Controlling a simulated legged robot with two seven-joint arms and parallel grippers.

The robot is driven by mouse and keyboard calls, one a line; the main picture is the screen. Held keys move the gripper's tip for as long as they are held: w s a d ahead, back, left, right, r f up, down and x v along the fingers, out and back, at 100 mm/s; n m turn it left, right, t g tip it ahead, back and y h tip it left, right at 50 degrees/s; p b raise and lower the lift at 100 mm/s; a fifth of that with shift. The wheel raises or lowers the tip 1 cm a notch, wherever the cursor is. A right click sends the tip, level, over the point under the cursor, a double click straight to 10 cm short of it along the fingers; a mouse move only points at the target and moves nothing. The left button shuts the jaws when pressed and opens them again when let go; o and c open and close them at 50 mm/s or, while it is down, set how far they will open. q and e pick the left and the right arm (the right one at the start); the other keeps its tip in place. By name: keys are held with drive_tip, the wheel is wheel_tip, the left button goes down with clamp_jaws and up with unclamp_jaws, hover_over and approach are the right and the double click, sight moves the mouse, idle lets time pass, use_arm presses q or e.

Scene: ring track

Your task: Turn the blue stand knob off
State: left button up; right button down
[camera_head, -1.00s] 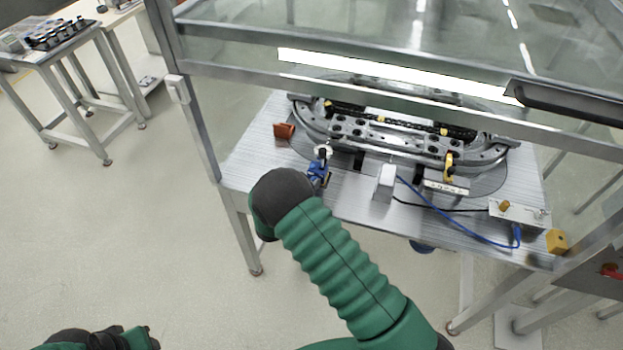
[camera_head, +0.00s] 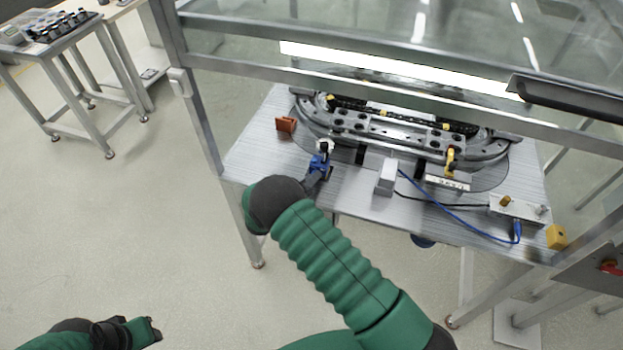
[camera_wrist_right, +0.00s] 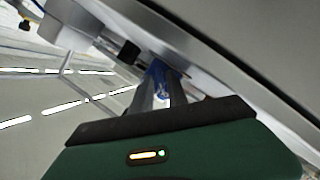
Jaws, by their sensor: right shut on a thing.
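The blue stand knob (camera_head: 319,163) is on a small stand at the front left of the ring track, on the metal table. My right gripper (camera_head: 316,174) reaches it from the front and is shut on it. In the right wrist view the blue knob (camera_wrist_right: 158,72) shows between the two dark fingers (camera_wrist_right: 163,90); its turn angle cannot be told. The head of the stand (camera_head: 325,147) shows just behind the knob. My left gripper (camera_head: 152,328) is low at the left, far from the table, and its jaws are too small to judge.
The ring track (camera_head: 400,135) lies on the table (camera_head: 250,150) under a glass-sided frame. A brown block (camera_head: 286,124) stands left of the knob. A white box (camera_head: 387,178), a blue cable (camera_head: 450,225) and a control box (camera_head: 518,208) are to the right. A frame bar crosses above.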

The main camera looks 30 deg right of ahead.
drive_tip(key=shift+a, duration=0.1)
drive_tip(key=c, duration=1.5)
unclamp_jaws()
drive_tip(key=shift+w, duration=0.1)
drive_tip(key=shift+c, duration=0.2)
drive_tip(key=v, duration=1.7)
